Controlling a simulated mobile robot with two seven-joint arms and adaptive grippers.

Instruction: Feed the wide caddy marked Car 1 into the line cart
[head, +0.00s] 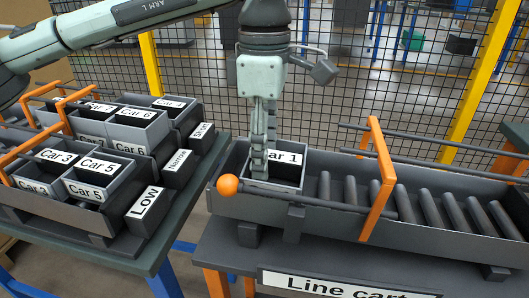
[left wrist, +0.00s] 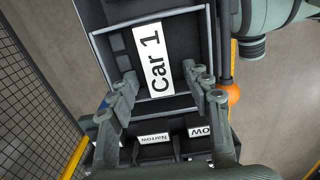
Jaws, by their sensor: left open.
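The grey caddy marked Car 1 (head: 284,174) sits in the left end of the line cart (head: 330,218), left of its rollers. It also shows upright and empty-looking in the left wrist view (left wrist: 160,57). My left gripper (head: 262,168) points down over the caddy's left part. In the left wrist view its two fingers (left wrist: 163,88) are spread apart near one rim of the caddy. Whether they touch the rim I cannot tell. The gripper hides part of the caddy in the head view. My right gripper is not in view.
An orange ball (head: 227,185) ends the cart's front rail. An orange arch (head: 377,180) spans the rollers, which look clear. A rack at left holds several Car caddies (head: 95,180) beside Low, Narrow and Short labels. A mesh fence (head: 350,75) stands behind.

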